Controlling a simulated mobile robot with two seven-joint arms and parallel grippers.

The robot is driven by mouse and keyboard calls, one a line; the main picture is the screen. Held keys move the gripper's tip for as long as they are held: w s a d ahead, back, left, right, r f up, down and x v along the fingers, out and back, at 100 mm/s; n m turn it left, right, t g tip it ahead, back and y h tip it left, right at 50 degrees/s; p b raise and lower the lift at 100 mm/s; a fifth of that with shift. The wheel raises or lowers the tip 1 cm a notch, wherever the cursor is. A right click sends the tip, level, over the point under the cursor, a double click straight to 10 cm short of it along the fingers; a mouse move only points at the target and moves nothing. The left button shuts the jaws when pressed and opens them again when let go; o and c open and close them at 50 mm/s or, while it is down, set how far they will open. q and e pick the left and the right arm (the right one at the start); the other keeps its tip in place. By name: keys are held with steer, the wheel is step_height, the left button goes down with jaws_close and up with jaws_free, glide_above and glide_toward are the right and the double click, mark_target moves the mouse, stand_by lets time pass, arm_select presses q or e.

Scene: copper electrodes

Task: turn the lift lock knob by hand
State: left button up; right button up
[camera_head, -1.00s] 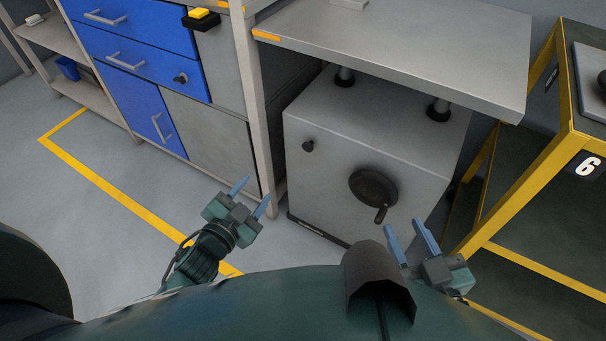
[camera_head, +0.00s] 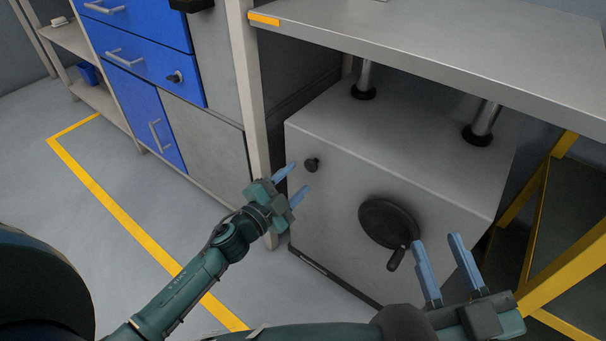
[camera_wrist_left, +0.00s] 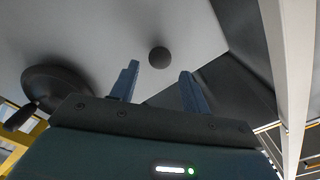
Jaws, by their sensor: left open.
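The lift lock knob (camera_head: 311,164) is a small dark round knob on the upper left of the grey lift cabinet's front (camera_head: 335,205). In the left wrist view the knob (camera_wrist_left: 159,57) shows ahead of and between the two blue fingers. My left gripper (camera_head: 295,180) is open and empty, just left of and below the knob in the head view, apart from it. In the left wrist view its fingers (camera_wrist_left: 160,88) stand either side of an empty gap. My right gripper (camera_head: 442,262) is open and empty at the lower right, near the handwheel.
A black handwheel (camera_head: 387,222) with a crank handle sits on the cabinet front, right of the knob. A grey tabletop (camera_head: 440,45) overhangs the cabinet on posts. A table leg (camera_head: 250,100) stands close to my left gripper. A yellow frame (camera_head: 565,270) is at the right.

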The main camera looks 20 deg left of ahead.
mark_target(309, 168)
arm_select(q)
steer(key=shift+b+x, duration=0.3)
steer(key=shift+x, duration=1.4)
steer(key=shift+w+d, duration=0.1)
steer(key=shift+w, duration=0.25)
steer(key=shift+c, duration=0.6)
steer(key=c, duration=0.6)
